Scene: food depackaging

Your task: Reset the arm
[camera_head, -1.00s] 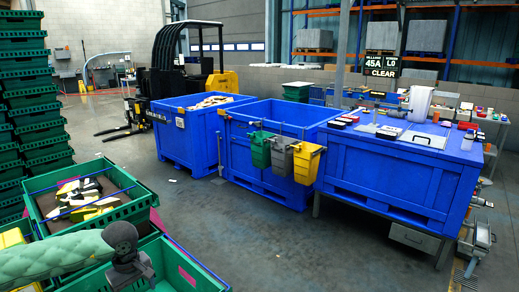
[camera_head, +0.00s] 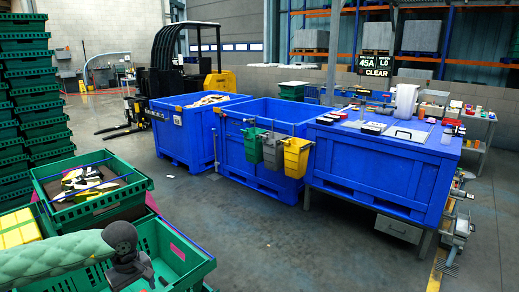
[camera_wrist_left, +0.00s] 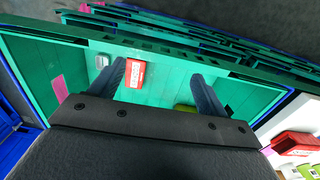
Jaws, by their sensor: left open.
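My left arm comes in from the left with a padded green sleeve. My left gripper (camera_head: 140,272) is dark and hangs over a green crate (camera_head: 182,240) at the lower left. In the left wrist view its two fingers (camera_wrist_left: 158,85) are apart with nothing held between them. Below them is the crate's green floor (camera_wrist_left: 150,92). A small red and white package (camera_wrist_left: 135,74) lies there, seen near the left finger. A clear grey item (camera_wrist_left: 101,62) and a yellow-green item (camera_wrist_left: 184,108) lie there too. My right gripper is not in view.
Another green crate (camera_head: 105,203) holds black, white and yellow packages. Tall stacks of green crates (camera_head: 32,100) stand at the far left. Blue bins (camera_head: 262,160) and a blue worktable (camera_head: 375,167) line the back. The grey floor (camera_head: 270,240) between is clear.

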